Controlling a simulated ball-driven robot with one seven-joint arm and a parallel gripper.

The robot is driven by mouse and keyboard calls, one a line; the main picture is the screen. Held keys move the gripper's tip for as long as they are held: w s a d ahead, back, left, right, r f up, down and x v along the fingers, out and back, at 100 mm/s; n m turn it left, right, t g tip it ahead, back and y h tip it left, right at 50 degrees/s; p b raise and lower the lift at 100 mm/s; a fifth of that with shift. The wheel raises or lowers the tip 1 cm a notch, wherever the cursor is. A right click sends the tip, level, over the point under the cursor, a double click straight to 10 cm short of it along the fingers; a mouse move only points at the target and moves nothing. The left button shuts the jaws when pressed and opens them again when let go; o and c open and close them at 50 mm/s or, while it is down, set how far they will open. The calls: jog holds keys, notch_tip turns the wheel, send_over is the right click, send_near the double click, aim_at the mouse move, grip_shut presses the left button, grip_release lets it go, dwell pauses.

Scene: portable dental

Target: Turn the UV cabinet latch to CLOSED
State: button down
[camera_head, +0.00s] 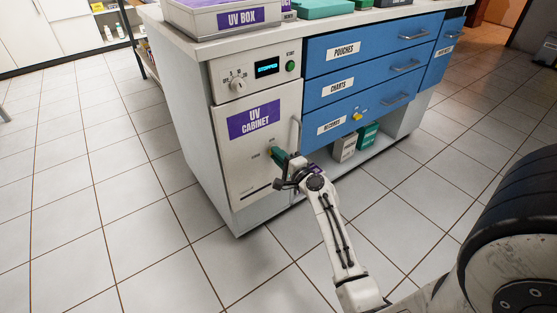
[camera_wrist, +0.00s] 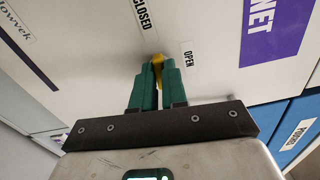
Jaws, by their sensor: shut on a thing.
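The white UV cabinet (camera_head: 240,170) has a purple label on its door; part of the label also shows in the wrist view (camera_wrist: 275,30). The yellow latch (camera_wrist: 157,62) sits on the door between the green fingertips of my gripper (camera_wrist: 156,78), which is shut on it. The CLOSED mark (camera_wrist: 143,14) is above and left of the latch in the wrist view, and the OPEN mark (camera_wrist: 188,60) is to its right. Which mark the latch points at is hard to tell. In the head view, my gripper (camera_head: 277,153) hides most of the latch.
A vertical door handle (camera_head: 296,133) is just right of my gripper. Blue drawers (camera_head: 370,62) and an open shelf with boxes (camera_head: 345,147) are further right. A dial (camera_head: 238,85) and a lit display (camera_head: 267,67) sit above the door. The tiled floor (camera_head: 110,200) is clear at left.

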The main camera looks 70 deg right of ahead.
jog(key=shift+f+n, duration=0.1)
jog(key=shift+n, duration=0.5)
jog(key=shift+b, duration=0.3)
jog(key=c, duration=1.2)
grip_release()
jog(key=shift+o, duration=0.2)
jog(key=v, duration=1)
jog(key=shift+s+a+p, duration=0.2)
jog(key=shift+s+p, duration=0.15)
jog(key=shift+p, duration=0.05)
